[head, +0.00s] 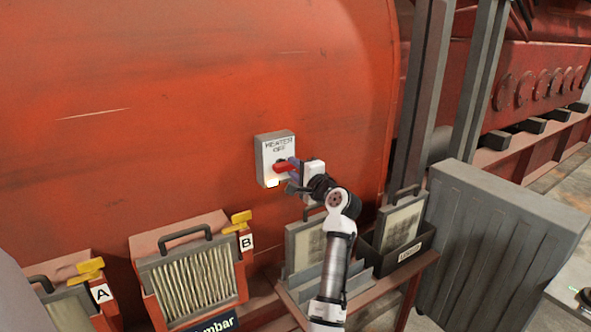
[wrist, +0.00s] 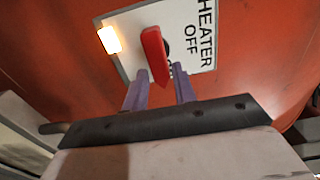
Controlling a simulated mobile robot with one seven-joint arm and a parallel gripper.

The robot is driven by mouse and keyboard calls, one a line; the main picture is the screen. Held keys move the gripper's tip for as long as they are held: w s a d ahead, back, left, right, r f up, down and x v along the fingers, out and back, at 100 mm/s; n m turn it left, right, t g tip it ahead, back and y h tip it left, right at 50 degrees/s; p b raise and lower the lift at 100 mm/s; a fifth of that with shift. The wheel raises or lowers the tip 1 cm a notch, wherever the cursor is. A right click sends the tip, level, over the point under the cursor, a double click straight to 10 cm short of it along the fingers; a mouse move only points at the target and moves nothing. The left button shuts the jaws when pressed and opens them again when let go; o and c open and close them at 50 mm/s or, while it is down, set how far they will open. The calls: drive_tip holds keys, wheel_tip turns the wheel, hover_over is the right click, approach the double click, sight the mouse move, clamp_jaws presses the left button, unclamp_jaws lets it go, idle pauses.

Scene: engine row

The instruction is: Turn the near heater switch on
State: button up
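The heater switch is a white plate (head: 268,149) on the red engine wall, with the words HEATER and OFF. Its red lever (head: 283,167) sits low on the plate, beside a lit yellowish lamp (head: 273,183). In the wrist view the lever (wrist: 154,52) juts towards my camera, and the lamp (wrist: 109,39) glows at left. My gripper (head: 290,172) is at the plate. Its two purple fingers (wrist: 160,84) are apart, one on each side of the lever's end. The lever overlaps the left finger in the picture; contact cannot be told. Some lettering is hidden behind the fingers.
Below the switch stand a filter box (head: 190,282) with yellow valve B (head: 240,221), and box A's yellow valve (head: 87,271) at left. Filter panels (head: 398,222) stand in a black bin right of my arm. A grey ribbed cabinet (head: 490,235) stands further right.

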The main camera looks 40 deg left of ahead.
drive_tip(key=shift+o, duration=1.1)
drive_tip(key=shift+d, duration=0.15)
drive_tip(key=b+v, duration=0.4)
drive_tip(key=v, duration=0.9)
drive_tip(key=shift+s+d, duration=0.2)
drive_tip(key=shift+d, duration=0.05)
